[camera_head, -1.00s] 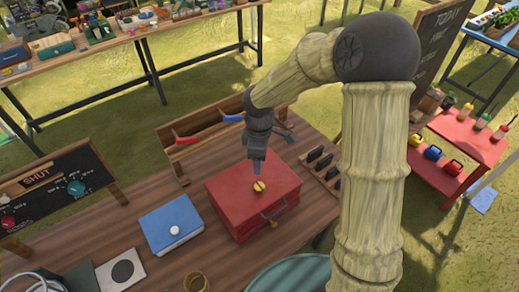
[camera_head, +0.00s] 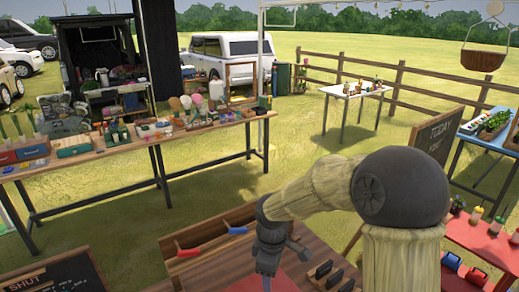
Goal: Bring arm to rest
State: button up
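My arm comes in at the lower right and bends left at a dark round elbow. My gripper (camera_head: 266,276) hangs downward at its end, at the bottom edge of the view, in front of a red surface (camera_head: 292,284) on the wooden table (camera_head: 325,245). Its fingertips are cut off or too small to tell, so I cannot see whether it is open or shut or holds anything.
A wooden rack with a red-handled tool (camera_head: 188,252) and a blue-handled tool (camera_head: 237,230) stands behind my gripper. Dark holders (camera_head: 332,272) lie to its right. A chalkboard (camera_head: 437,135) and red shelf (camera_head: 485,242) stand right. A long loaded table (camera_head: 205,160) stands behind, across grass.

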jog(key=s+d+r+m+t, duration=0.1)
jog(key=s+d+m+t, duration=0.1)
jog(key=s+d+m, duration=0.9)
jog(key=d+m, duration=0.1)
jog(key=m, duration=0.2)
jog(key=shift+s+r, duration=0.2)
jog(key=shift+s, duration=0.1)
jog(key=shift+d, duration=0.1)
